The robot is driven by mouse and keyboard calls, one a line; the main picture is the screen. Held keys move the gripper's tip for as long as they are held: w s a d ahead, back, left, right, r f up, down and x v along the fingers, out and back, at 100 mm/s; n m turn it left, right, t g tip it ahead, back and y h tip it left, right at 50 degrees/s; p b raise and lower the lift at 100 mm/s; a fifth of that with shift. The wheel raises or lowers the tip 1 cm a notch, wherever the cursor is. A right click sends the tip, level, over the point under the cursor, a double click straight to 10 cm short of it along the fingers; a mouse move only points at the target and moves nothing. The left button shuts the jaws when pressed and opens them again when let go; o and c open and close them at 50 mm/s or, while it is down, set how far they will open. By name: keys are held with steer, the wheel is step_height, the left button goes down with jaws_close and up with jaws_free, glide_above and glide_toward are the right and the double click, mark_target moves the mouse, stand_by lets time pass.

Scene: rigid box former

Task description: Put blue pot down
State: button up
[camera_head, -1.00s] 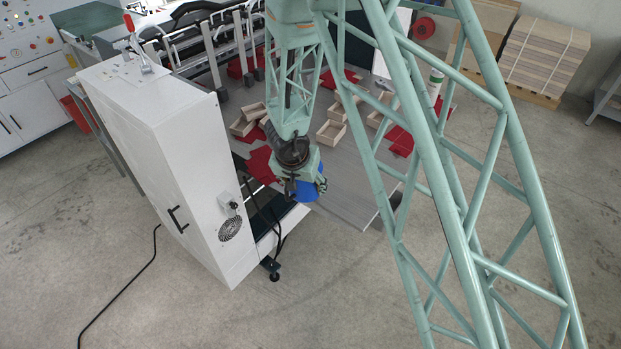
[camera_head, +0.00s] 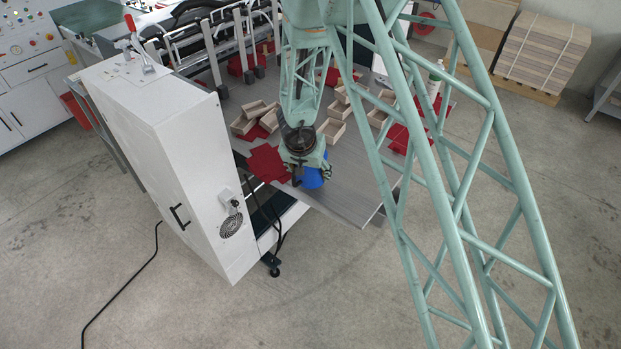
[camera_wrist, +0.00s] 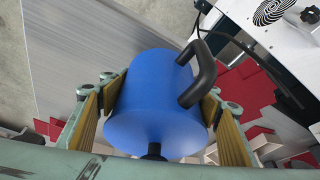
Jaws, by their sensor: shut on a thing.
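The blue pot (camera_wrist: 155,105) is held between the two fingers of my gripper (camera_wrist: 160,120) in the wrist view. Its black handle (camera_wrist: 200,72) sticks out to the right, and a black knob shows at its lower end. In the head view the blue pot (camera_head: 312,177) shows below my gripper (camera_head: 303,170), over the front part of the grey table (camera_head: 350,185). My arm hides part of the pot. I cannot tell whether the pot's base touches the table.
Red sheets (camera_head: 267,163) lie left of the pot. Several open wooden boxes (camera_head: 332,130) stand behind it. A white bottle (camera_head: 435,78) stands at the back right. The white machine cabinet (camera_head: 175,170) is at the left. Table to the pot's right is bare.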

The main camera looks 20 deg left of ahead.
mark_target(310, 178)
steer(key=shift+w+f, duration=0.1)
steer(key=shift+w, duration=0.3)
steer(key=shift+f+b, duration=0.9)
steer(key=shift+f, duration=0.75)
steer(key=shift+f, duration=0.1)
steer(key=o, duration=1.2)
steer(key=shift+o, duration=0.2)
steer(key=shift+p+v, duration=2)
steer(key=shift+v, duration=4.05)
steer(key=shift+s, duration=0.1)
